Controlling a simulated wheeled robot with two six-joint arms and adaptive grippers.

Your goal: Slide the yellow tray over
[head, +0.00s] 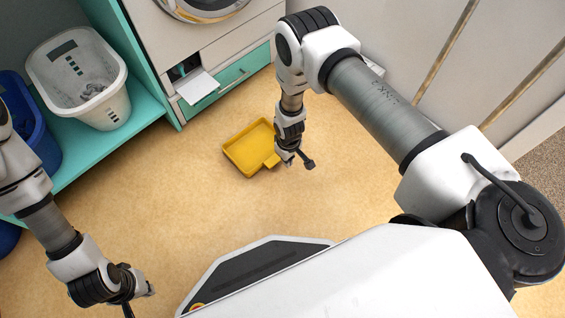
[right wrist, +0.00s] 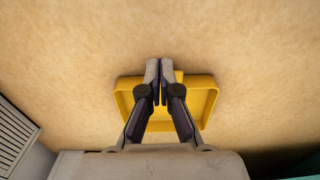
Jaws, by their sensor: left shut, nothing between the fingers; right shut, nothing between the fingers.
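The yellow tray (head: 242,158) lies on the floor in the middle of the head view, in front of the drawers. It is shallow and looks empty. In the right wrist view the tray (right wrist: 205,82) shows behind my right gripper (right wrist: 158,68), whose shut fingers cover its middle. In the head view my right gripper (head: 291,161) points down by the tray's right corner, shut and empty. I cannot tell whether it touches the tray. My left gripper (head: 140,292) is at the lower left, shut and empty, well away from the tray.
A white laundry basket (head: 105,108) with some cloth in it stands on a teal shelf (head: 95,150) at the left, beside a blue basket (head: 40,140). A small compartment front (head: 197,86) hangs open behind the tray. The floor left of and before the tray is clear.

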